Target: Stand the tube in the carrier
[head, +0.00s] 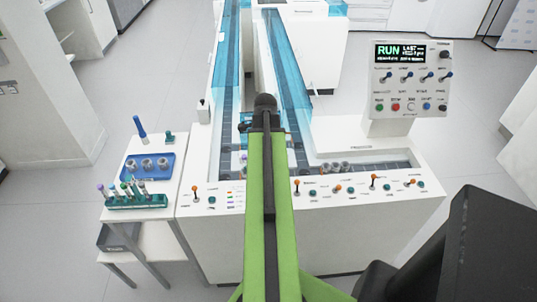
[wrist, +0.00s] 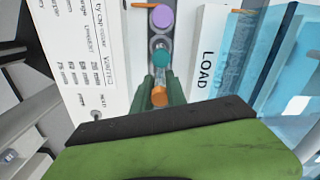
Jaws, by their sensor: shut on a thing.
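In the wrist view my gripper (wrist: 160,84) has its dark green fingers on either side of an orange-capped tube (wrist: 159,96) and is shut on it. The tube is seen from above, so its lower end and whether it stands in a carrier are hidden. Just ahead in the same narrow lane are a teal-capped tube (wrist: 160,57) and a purple-capped tube (wrist: 162,18). A grey ring like a carrier (wrist: 159,42) shows between those two caps. In the head view my arm hides the gripper and the held tube.
A panel marked LOAD (wrist: 209,60) borders the lane on the right, and a printed panel (wrist: 88,50) on the left. In the head view, a blue tray (head: 130,174) with grey carriers and a teal tube rack (head: 120,202) stand on a side table. Switches line the track's front edge.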

